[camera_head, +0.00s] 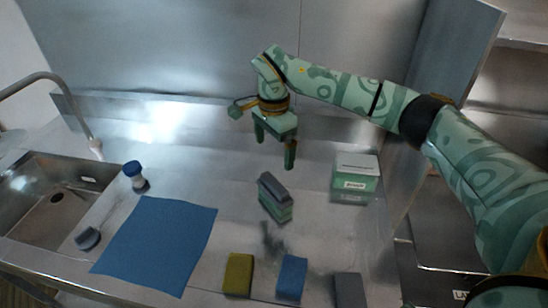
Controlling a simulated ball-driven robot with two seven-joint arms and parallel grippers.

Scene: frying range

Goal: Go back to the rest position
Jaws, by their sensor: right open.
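My right gripper (275,152) hangs over the steel counter, its two fingers apart and pointing down, with nothing between them. My right arm reaches in from the right edge. Below the gripper and apart from it stands a small stack of green and grey blocks (275,201), which look like sponges. My left gripper does not show.
A blue cloth (157,244) lies left of centre, with a blue-capped shaker (134,176) behind it and a sink (48,197) beyond. A green and white box (355,180) stands right. Yellow (239,274), blue (291,277) and grey (350,290) sponges line the front edge.

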